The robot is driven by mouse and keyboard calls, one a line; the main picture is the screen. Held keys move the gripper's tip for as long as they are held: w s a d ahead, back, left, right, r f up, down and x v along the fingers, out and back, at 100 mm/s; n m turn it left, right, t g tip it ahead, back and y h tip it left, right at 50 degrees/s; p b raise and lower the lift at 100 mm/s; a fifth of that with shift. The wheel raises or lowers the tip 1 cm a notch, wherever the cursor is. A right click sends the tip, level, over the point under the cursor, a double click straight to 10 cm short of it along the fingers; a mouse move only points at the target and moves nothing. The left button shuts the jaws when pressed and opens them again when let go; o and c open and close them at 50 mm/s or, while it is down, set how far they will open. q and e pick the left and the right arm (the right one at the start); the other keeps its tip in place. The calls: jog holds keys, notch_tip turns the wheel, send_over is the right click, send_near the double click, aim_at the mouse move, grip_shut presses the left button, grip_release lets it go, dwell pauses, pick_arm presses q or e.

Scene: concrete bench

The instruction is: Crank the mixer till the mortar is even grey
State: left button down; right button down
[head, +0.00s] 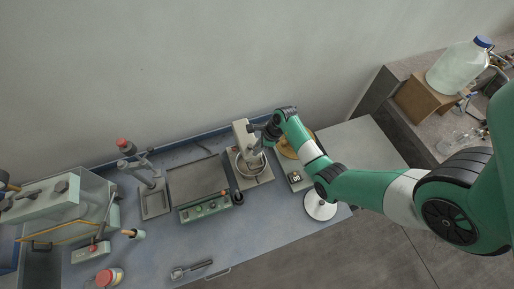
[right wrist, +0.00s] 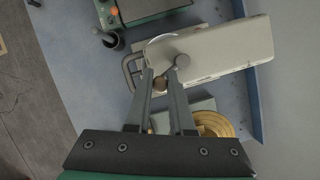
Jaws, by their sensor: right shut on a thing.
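The mixer (head: 241,131) is a beige-grey stand unit on the bench by the wall, with a metal bowl (head: 241,165) under its head. In the right wrist view the mixer head (right wrist: 228,50) is a long pale block, with part of the bowl rim beside it. My right gripper (head: 261,143) is at the mixer's right side. My left gripper is not in view.
Left of the mixer are a dark mortar cup (head: 238,198), a flat plate unit with a green panel (head: 205,207) and a press stand (head: 153,195). A golden round pan (head: 291,149) and a white disc (head: 320,206) are right.

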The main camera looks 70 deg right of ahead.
jog(key=shift+a+r+m+p, duration=0.25)
jog(key=shift+m+p, duration=0.25)
jog(key=shift+p, duration=0.4)
jog(key=shift+w+f+m+h, duration=0.1)
jog(key=shift+m+h, duration=0.2)
jog(key=shift+f, duration=0.15)
jog(key=c, duration=0.8)
grip_release()
jog(key=p+v, duration=0.2)
jog(key=v, duration=0.9)
jog(key=shift+r, duration=0.3)
